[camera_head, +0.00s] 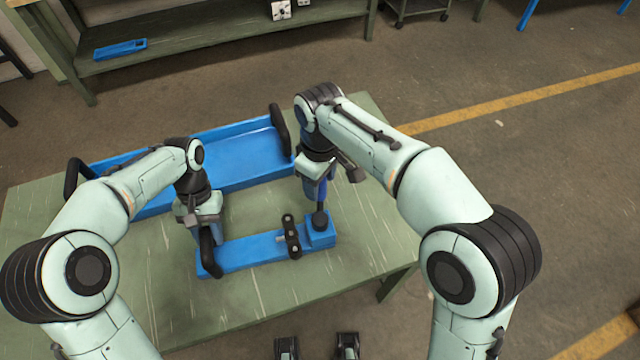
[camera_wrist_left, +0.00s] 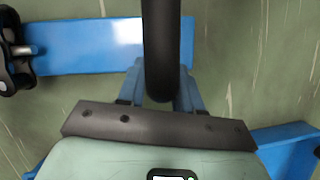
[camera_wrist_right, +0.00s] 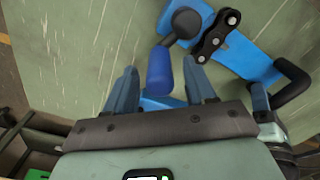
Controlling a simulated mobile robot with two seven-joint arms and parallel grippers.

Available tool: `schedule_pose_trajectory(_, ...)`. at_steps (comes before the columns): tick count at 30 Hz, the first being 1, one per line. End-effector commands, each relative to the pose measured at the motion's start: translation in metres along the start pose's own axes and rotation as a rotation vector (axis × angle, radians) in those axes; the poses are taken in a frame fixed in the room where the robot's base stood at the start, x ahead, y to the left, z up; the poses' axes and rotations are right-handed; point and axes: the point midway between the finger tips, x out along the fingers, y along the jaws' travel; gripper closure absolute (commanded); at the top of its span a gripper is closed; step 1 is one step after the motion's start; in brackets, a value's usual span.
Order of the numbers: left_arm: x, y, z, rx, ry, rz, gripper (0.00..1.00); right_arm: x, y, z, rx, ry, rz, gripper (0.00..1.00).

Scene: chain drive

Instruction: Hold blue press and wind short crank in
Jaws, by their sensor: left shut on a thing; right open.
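The blue press (camera_head: 255,252) lies flat on the green table, its bar also showing in the left wrist view (camera_wrist_left: 85,45). My left gripper (camera_head: 212,228) is shut on the black handle (camera_head: 208,256) at its left end; the handle also shows between the fingers in the left wrist view (camera_wrist_left: 160,50). The short crank has a black knob (camera_head: 320,221) at the press's right end and a blue grip (camera_wrist_right: 160,72). My right gripper (camera_wrist_right: 160,78) is open, with the blue grip between its spread fingers. It hides much of the crank in the head view.
A black chain link piece (camera_head: 291,237) sits across the press. A large blue tray (camera_head: 235,150) with black end handles lies behind, close to both arms. Bare table (camera_head: 260,295) shows in front. A green shelf (camera_head: 190,45) stands farther back.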

Motion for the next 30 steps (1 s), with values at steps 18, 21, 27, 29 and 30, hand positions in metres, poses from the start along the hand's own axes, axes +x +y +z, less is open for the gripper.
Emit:
schedule_pose_trajectory(18, 0.000, -0.001, 0.000, 0.001, 0.000, -0.001, 1.00, 0.024, 0.000, 0.000, 0.000, 0.000, 0.000, 0.71)
schedule_pose_trajectory(21, 0.000, -0.001, 0.000, 0.001, 0.000, -0.001, 1.00, 0.024, 0.000, 0.000, 0.000, 0.000, 0.000, 1.00)
schedule_pose_trajectory(27, 0.000, 0.000, 0.000, 0.001, 0.000, -0.001, 1.00, 0.023, 0.002, 0.002, 0.044, 0.000, -0.001, 1.00)
schedule_pose_trajectory(29, 0.000, -0.001, 0.000, 0.001, 0.000, -0.001, 1.00, 0.023, 0.003, 0.004, 0.096, 0.001, -0.001, 1.00)
schedule_pose_trajectory(30, 0.000, -0.001, 0.000, 0.001, 0.000, -0.001, 1.00, 0.023, 0.004, 0.006, 0.135, 0.001, -0.001, 1.00)
